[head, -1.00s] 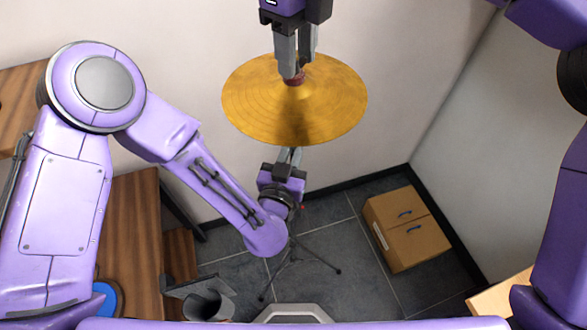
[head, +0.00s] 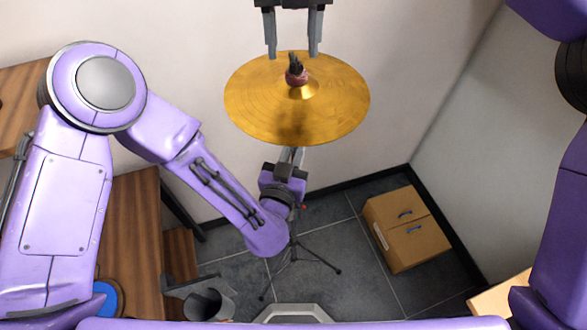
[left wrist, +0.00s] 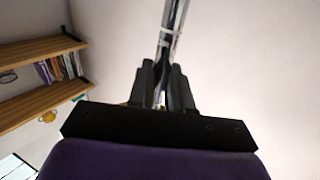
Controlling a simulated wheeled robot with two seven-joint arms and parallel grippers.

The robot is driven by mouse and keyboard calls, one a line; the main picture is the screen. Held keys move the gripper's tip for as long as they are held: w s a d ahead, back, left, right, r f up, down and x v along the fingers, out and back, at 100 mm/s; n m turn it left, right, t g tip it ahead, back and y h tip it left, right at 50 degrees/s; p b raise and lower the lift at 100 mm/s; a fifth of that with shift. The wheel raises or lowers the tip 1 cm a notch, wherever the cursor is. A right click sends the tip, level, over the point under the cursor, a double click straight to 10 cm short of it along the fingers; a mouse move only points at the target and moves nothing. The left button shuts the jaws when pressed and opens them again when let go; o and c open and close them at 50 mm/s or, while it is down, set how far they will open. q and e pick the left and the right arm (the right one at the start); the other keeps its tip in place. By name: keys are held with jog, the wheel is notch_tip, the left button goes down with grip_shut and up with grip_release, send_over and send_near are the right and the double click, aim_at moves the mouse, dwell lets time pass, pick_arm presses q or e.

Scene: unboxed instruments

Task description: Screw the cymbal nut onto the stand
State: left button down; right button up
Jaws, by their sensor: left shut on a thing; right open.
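The gold cymbal (head: 260,105) sits on top of the stand, tilted slightly. A red felt (head: 296,77) lies at its centre. A dark piece that looks like the cymbal nut (head: 295,62) sits on the rod right above the felt; its thread is too small to make out. My right gripper (head: 293,53) is open and empty above the cymbal, its fingers apart on either side of the rod top. My left gripper (head: 291,156) is shut on the stand's pole below the cymbal. The chrome pole (left wrist: 173,25) rises between its fingers in the left wrist view.
The stand's tripod legs (head: 315,257) rest on the dark tiled floor. A cardboard box (head: 408,240) stands at the right by the wall. A wooden table (head: 128,215) and a dark bin (head: 209,304) are at the left. Shelves with books (left wrist: 55,68) show in the left wrist view.

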pick_arm(q)
jog(key=shift+w+r, duration=0.15)
jog(key=shift+w, duration=0.05)
jog(key=c, duration=1.5)
grip_release()
jog(key=o, duration=0.5)
jog(key=shift+w, duration=0.15)
jog(key=shift+o, duration=0.2)
jog(key=shift+w+d+f, duration=0.15)
jog(key=shift+w+f, duration=0.15)
jog(key=shift+w, duration=0.05)
jog(key=shift+s, duration=0.35)
jog(key=b+v, duration=0.3)
jog(key=v, duration=0.7)
pick_arm(e)
notch_tip(320, 180, up, 6)
jog(key=shift+r, duration=0.2)
pick_arm(q)
jog(key=shift+w, duration=0.15)
pick_arm(e)
jog(key=shift+w+a, duration=0.1)
